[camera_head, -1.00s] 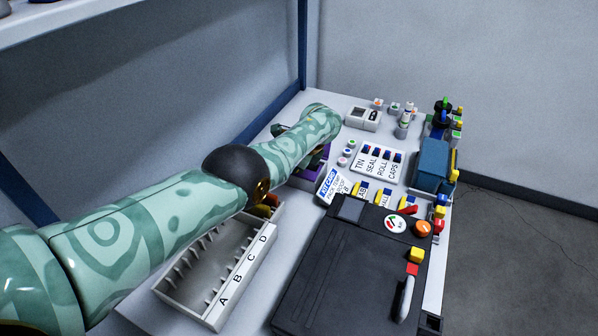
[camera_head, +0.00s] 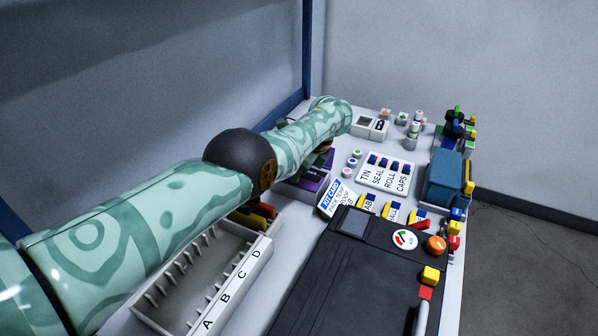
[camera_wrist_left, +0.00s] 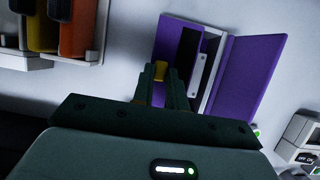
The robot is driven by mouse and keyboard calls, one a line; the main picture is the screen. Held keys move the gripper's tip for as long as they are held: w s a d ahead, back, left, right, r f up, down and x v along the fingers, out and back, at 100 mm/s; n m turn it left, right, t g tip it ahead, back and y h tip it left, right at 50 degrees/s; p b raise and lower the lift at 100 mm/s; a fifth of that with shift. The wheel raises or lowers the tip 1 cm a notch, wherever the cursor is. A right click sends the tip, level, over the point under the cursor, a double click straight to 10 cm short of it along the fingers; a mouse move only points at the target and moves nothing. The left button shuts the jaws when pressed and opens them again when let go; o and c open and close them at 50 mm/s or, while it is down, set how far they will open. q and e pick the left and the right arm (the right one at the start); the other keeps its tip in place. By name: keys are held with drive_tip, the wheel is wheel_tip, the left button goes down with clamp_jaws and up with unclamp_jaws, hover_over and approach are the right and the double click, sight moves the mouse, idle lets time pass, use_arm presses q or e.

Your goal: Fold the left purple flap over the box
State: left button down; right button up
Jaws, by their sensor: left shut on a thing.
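The purple box (camera_wrist_left: 208,90) shows in the left wrist view with a pale interior. Its left purple flap (camera_wrist_left: 172,42) and right purple flap (camera_wrist_left: 250,72) stand out to either side, with a dark strip and a white piece between them. My left gripper (camera_wrist_left: 158,78) is at the left flap, shut on a small yellow tab (camera_wrist_left: 159,70) at its fingertips. In the head view, my left arm hides the gripper's fingers and much of the purple box (camera_head: 309,184). My right gripper is not in view.
A lettered tray (camera_head: 245,272) stands left of a black case (camera_head: 350,270). A kit card (camera_head: 337,198), a label board (camera_head: 388,174) and small round caps (camera_head: 350,163) lie right of the box.

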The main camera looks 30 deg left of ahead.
use_arm(q)
drive_tip(key=c, duration=1.4)
unclamp_jaws()
drive_tip(key=shift+a, duration=0.1)
